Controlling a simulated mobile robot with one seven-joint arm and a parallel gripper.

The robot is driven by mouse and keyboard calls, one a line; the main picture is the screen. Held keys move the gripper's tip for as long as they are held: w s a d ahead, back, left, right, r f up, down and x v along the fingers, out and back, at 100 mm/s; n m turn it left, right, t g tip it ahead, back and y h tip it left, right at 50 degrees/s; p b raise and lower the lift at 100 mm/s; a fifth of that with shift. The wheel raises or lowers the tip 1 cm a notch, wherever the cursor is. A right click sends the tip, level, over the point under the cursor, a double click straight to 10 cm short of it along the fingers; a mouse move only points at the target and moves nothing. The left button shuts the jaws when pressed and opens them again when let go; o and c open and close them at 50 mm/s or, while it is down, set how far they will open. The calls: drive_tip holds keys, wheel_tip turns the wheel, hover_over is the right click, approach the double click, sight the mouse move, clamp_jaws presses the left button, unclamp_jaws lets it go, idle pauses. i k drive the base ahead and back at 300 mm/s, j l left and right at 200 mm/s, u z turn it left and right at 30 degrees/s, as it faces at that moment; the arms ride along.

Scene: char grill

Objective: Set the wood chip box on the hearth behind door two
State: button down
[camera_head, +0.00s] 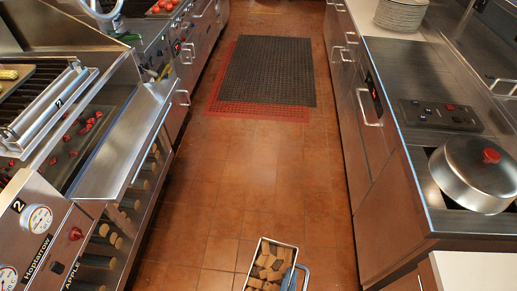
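The wood chip box (254,262) is a pale-rimmed metal box filled with brown wood chunks, at the bottom centre, cut off by the picture's lower edge. A blue-grey bar (303,274) shows at its right side; I cannot tell whether it is a handle. What bears the box is hidden. I cannot make out my gripper.
A steel ledge (112,168) runs before the hearth, with logs (105,238) stored below. A gauge panel (38,218) is at lower left. A lidded pot (474,172) sits on the right counter. The tiled aisle (235,175) is clear up to a dark mat (265,70).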

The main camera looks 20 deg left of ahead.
sight(75, 142)
drive_tip(key=i, duration=1.35)
drive_tip(key=i+u, duration=0.25)
drive_tip(key=i, duration=0.25)
drive_tip(key=i+l+u, duration=0.3)
drive_tip(key=i, duration=0.15)
drive_tip(key=u, duration=1.45)
drive_tip(key=i+j+u, duration=0.15)
drive_tip(key=i+u, duration=0.55)
drive_tip(key=u, duration=0.2)
drive_tip(key=i, duration=0.8)
drive_tip(key=l, duration=0.05)
